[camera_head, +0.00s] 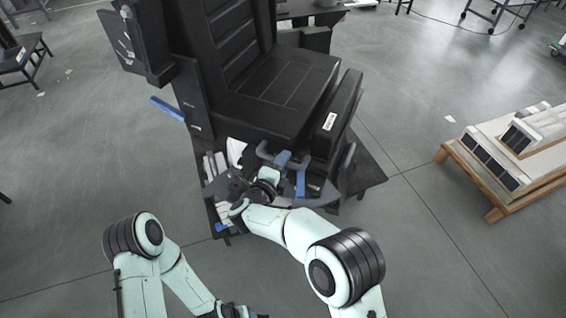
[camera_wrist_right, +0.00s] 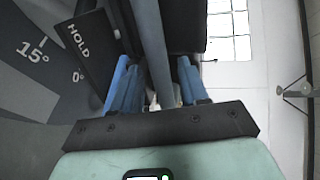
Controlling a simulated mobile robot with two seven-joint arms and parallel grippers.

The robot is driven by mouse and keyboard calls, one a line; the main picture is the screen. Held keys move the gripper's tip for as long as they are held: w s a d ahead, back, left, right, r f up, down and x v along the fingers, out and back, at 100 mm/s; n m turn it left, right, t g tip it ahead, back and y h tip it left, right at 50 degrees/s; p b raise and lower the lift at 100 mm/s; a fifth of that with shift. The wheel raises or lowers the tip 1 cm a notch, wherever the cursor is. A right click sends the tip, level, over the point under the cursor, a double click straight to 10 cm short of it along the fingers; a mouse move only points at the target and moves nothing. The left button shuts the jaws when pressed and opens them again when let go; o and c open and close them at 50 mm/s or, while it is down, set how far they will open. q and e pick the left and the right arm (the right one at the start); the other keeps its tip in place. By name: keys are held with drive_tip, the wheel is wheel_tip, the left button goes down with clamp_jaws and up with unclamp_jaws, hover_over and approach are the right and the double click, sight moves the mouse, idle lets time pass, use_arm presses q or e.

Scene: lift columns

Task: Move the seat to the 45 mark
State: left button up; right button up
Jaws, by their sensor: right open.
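The black seat (camera_head: 275,80) stands upright in the middle of the head view, its cushion and backrest showing. My right gripper (camera_head: 291,170) is low at the front of the seat, by a grey bar handle (camera_head: 265,152). In the right wrist view the blue fingers of this gripper (camera_wrist_right: 154,75) are open, on either side of a grey bar (camera_wrist_right: 152,45). A grey angle scale (camera_wrist_right: 35,75) shows the marks 15° and 0°. A dark plate reading HOLD (camera_wrist_right: 80,42) lies beside it. I see no 45 mark. My left arm ends at the bottom edge; its fingers are not visible.
A wooden pallet (camera_head: 495,212) with pale boxed items stands on the right. A black side box (camera_head: 335,115) with a white label flanks the seat. A dark stool (camera_head: 22,58) is at the far left. Open grey floor (camera_head: 420,250) lies between seat and pallet.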

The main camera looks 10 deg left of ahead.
use_arm(q)
drive_tip(key=shift+s+d+r+g+p, duration=0.15)
drive_tip(key=shift+s+d+r+p, duration=0.15)
drive_tip(key=shift+s+r, duration=0.15)
drive_tip(key=shift+s+d+r+g+p, duration=0.15)
drive_tip(key=shift+s+r+p, duration=0.15)
drive_tip(key=shift+s, duration=0.2)
use_arm(e)
drive_tip(key=v, duration=1.2)
drive_tip(key=shift+s+a, duration=0.25)
drive_tip(key=shift+s, duration=0.1)
